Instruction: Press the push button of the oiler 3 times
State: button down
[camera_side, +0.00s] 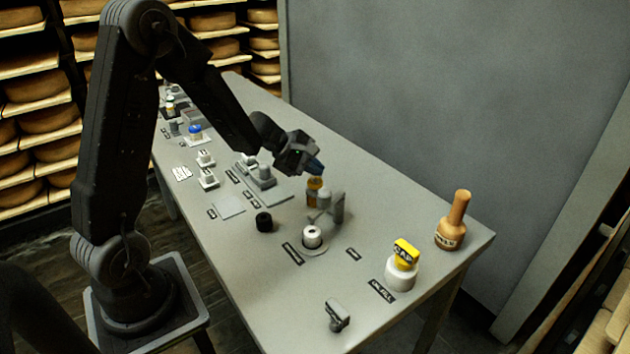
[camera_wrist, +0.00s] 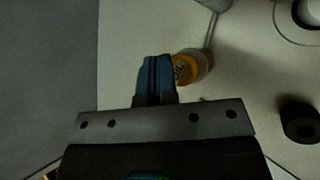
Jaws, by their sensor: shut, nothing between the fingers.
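The oiler (camera_side: 314,192) is a small amber bottle standing on the table in the side view. In the wrist view the oiler (camera_wrist: 190,68) shows an amber body with a dark-lettered label and a paler top. A thin grey spout or rod runs up from it there. My gripper (camera_side: 317,168) has blue fingertips and is shut and empty, just above the oiler. In the wrist view my gripper (camera_wrist: 156,60) overlaps the oiler's left edge. The push button cannot be made out clearly, and I cannot tell whether the fingertips touch the oiler.
A grey upright part (camera_side: 338,208) stands right of the oiler. A white cylinder (camera_side: 312,238) and a black knob (camera_side: 264,221) are in front. Several small fixtures fill the table's far left.

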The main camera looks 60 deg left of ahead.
aim_at(314, 182)
jog(key=shift+f, duration=0.1)
jog(key=shift+f, duration=0.3)
jog(key=shift+f, duration=0.9)
dwell(0.9)
jog(key=shift+r, duration=1.3)
jog(key=shift+r, duration=0.1)
jog(key=shift+r, duration=2.45)
dwell(0.4)
